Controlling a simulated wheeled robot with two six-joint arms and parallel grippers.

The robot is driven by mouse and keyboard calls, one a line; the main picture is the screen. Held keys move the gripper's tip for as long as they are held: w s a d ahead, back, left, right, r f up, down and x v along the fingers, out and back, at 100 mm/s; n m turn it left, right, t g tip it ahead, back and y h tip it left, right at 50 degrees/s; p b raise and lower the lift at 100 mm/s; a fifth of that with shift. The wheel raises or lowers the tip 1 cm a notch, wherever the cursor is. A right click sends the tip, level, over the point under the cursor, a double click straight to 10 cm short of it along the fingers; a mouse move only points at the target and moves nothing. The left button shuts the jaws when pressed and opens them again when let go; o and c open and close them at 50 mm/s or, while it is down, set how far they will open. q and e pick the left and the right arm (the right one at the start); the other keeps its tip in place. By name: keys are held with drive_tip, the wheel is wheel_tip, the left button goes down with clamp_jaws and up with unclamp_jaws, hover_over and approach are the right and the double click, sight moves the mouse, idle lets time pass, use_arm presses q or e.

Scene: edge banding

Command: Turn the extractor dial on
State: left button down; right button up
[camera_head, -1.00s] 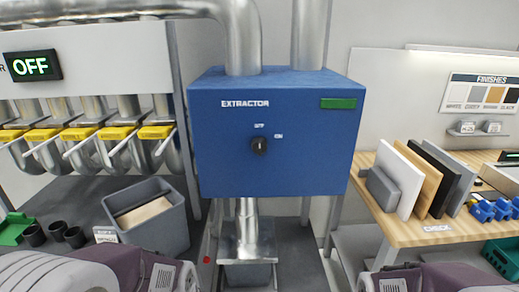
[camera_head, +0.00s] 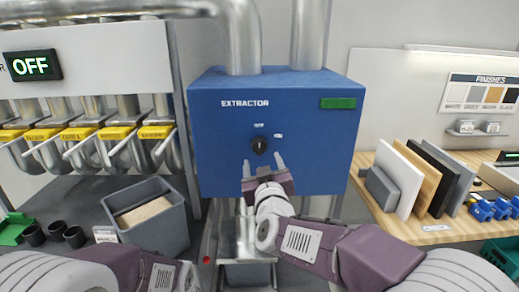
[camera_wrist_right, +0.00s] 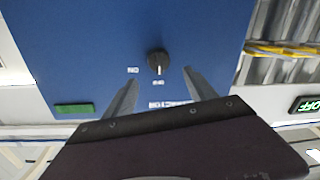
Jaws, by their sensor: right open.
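The blue extractor box (camera_head: 222,165) has a black dial (camera_head: 259,145) on its front, with small OFF and ON labels above it and to its right. The dial's white mark points up towards the OFF label. My right gripper (camera_head: 263,165) is open in front of the box, just below the dial, with its fingers pointing up at the panel. In the right wrist view the dial (camera_wrist_right: 158,62) shows beyond and between the two spread fingers (camera_wrist_right: 157,92), apart from both. Of my left arm only a purple-grey link shows at the bottom left; its gripper is out of view.
A lit OFF sign (camera_head: 30,66) hangs at the left above yellow-handled duct gates (camera_head: 80,133). A grey bin (camera_head: 160,225) stands below left of the box. A wooden table (camera_head: 405,228) with upright panels (camera_head: 400,180) is at the right. A green plate (camera_head: 338,103) is on the box.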

sight(260, 149)
drive_tip(key=w, duration=0.3)
drive_tip(key=w+a+p, duration=0.1)
drive_tip(key=w, duration=0.4)
drive_tip(key=shift+w+a+p, duration=0.2)
drive_tip(key=shift+w+p, duration=0.1)
drive_tip(key=shift+p, duration=0.1)
drive_tip(key=shift+w+f, duration=0.1)
drive_tip(key=shift+w, duration=0.2)
drive_tip(key=c, duration=1.4)
